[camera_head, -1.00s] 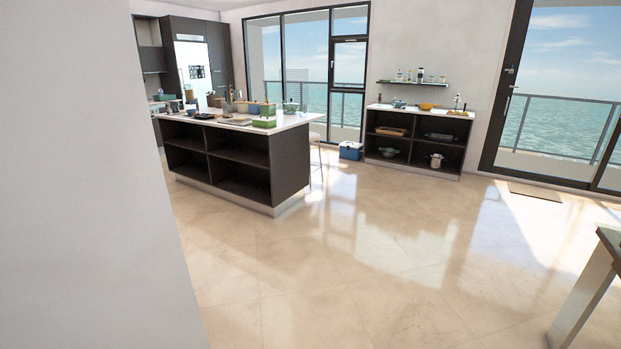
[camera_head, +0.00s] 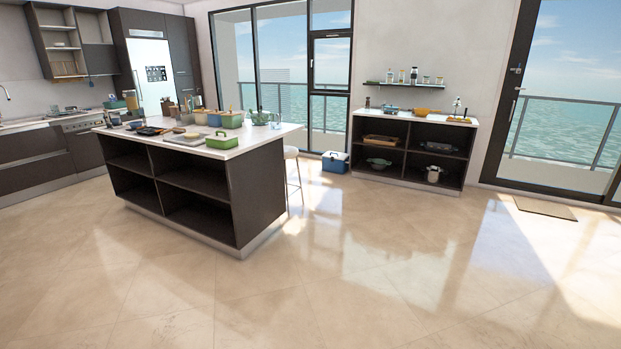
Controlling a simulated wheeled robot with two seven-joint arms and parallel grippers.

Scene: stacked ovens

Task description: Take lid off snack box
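A green lidded box (camera_head: 222,140) sits on the near right part of the white island top. It may be the snack box, but it is too small to tell for sure. Behind it on the island stand other small boxes, among them a green and tan one (camera_head: 232,119). Neither of my grippers shows in the head view.
The dark island (camera_head: 200,190) with open shelves stands ahead to the left, with a stool (camera_head: 292,170) at its right end. A dark shelf unit (camera_head: 412,150) and a blue and white cooler (camera_head: 335,162) stand by the back wall. The tiled floor (camera_head: 330,280) in front is clear.

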